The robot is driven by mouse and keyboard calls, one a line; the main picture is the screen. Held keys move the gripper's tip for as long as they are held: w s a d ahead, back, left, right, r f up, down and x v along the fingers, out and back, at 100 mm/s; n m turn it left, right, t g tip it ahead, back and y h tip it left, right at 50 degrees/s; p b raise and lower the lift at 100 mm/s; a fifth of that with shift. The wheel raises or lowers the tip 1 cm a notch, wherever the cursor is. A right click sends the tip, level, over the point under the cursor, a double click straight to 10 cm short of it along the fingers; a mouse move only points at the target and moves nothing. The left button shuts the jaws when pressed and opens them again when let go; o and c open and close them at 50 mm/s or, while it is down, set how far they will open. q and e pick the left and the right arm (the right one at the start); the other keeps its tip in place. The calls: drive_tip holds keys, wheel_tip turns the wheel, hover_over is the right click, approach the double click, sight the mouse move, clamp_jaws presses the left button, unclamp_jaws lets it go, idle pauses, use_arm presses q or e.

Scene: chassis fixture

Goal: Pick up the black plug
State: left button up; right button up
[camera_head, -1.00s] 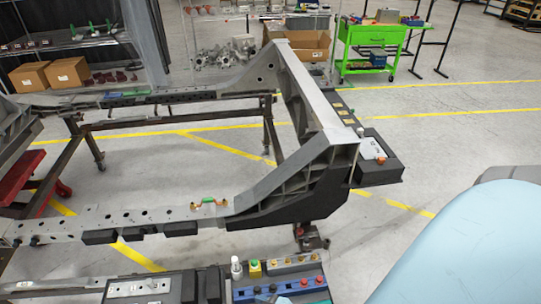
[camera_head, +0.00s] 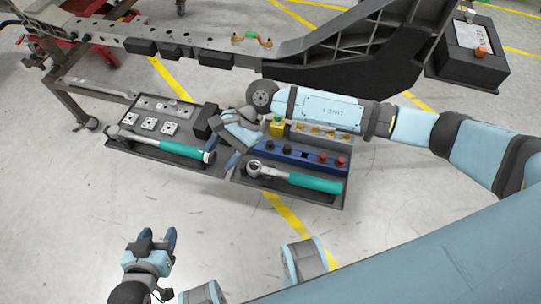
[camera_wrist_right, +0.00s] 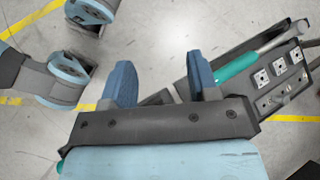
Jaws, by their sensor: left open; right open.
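Black plugs (camera_head: 270,147) stand in the blue rack in the right-hand tray, to the left of red plugs (camera_head: 341,161). My right gripper (camera_head: 226,150) is above the inner edges of the two trays, just left of the black plugs. Its two blue fingers are apart and empty in the right wrist view (camera_wrist_right: 161,72); no plug shows between them there. My right forearm hides part of the tray's back. My left gripper (camera_head: 158,238) is open and empty over bare floor at the lower left, well away from the plugs.
A ratchet (camera_head: 300,181) with a teal handle lies at the right tray's front. The grey chassis frame (camera_head: 190,48) runs behind the trays.

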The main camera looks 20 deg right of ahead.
drive_tip(key=w+d+f+n+t+h+b, duration=0.2)
drive_tip(key=w+d+f+n+h+b, duration=0.15)
drive_tip(key=w+d+f+h, duration=0.3)
drive_tip(key=n+t+h+b, duration=0.1)
drive_tip(key=n+t+h, duration=0.1)
drive_tip(key=n+h, duration=0.1)
hover_over(270, 142)
wheel_tip(270, 142, down, 6)
drive_tip(key=shift+r, duration=0.1)
drive_tip(key=shift+f, duration=0.65)
wheel_tip(270, 142, down, 5)
drive_tip(key=shift+s+r+b, duration=0.1)
drive_tip(key=shift+r+b, duration=0.05)
drive_tip(key=shift+b, duration=0.6)
drive_tip(key=shift+f, duration=0.25)
use_arm(q)
drive_tip(key=f, duration=0.3)
drive_tip(key=shift+w+d+f+h, duration=0.1)
drive_tip(key=shift+w+d+h, duration=0.1)
drive_tip(key=shift+d+h, duration=0.15)
use_arm(e)
clamp_jaws()
